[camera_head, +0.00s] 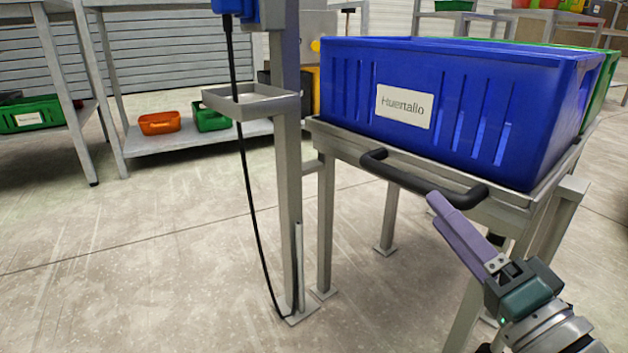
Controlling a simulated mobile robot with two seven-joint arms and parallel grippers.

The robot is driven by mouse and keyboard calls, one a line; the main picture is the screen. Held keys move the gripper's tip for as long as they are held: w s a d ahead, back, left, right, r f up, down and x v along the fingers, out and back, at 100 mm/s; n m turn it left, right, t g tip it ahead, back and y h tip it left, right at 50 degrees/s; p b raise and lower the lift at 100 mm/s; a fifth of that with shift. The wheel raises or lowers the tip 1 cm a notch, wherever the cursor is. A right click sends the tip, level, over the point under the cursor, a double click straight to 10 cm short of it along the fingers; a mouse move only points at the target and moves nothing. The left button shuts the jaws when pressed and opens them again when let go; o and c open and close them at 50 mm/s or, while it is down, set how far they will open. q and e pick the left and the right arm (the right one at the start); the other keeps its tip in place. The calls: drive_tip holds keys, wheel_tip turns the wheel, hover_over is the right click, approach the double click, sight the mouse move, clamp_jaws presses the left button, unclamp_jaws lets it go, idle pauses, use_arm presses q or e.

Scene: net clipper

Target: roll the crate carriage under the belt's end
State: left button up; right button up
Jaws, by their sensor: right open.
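A blue slotted crate (460,95) with a white label reading "Huertallo" stands on a grey metal frame (340,135). A black bar handle (410,181) sticks out from the frame's near side. My right gripper (440,208) is open, with its purple fingers at the right end of the handle. I cannot tell whether the fingers touch the handle or only overlap it in the view. A green crate (602,90) shows partly behind the blue one. My left gripper is not in view. No belt end can be made out.
A grey post (287,190) with a small tray (250,103) and a hanging black cable (246,180) stands left of the frame. Shelves at the left hold orange (159,123) and green bins (210,117). The floor at front left is clear.

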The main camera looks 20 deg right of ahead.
sight(416, 191)
drive_tip(key=b+x, duration=0.2)
drive_tip(key=x, duration=0.4)
drive_tip(key=shift+w+f, duration=0.1)
drive_tip(key=shift+w, duration=0.15)
drive_tip(key=shift+w+r+b, duration=0.25)
drive_tip(key=shift+w+b, duration=0.15)
drive_tip(key=shift+w, duration=0.25)
clamp_jaws()
idle(0.5)
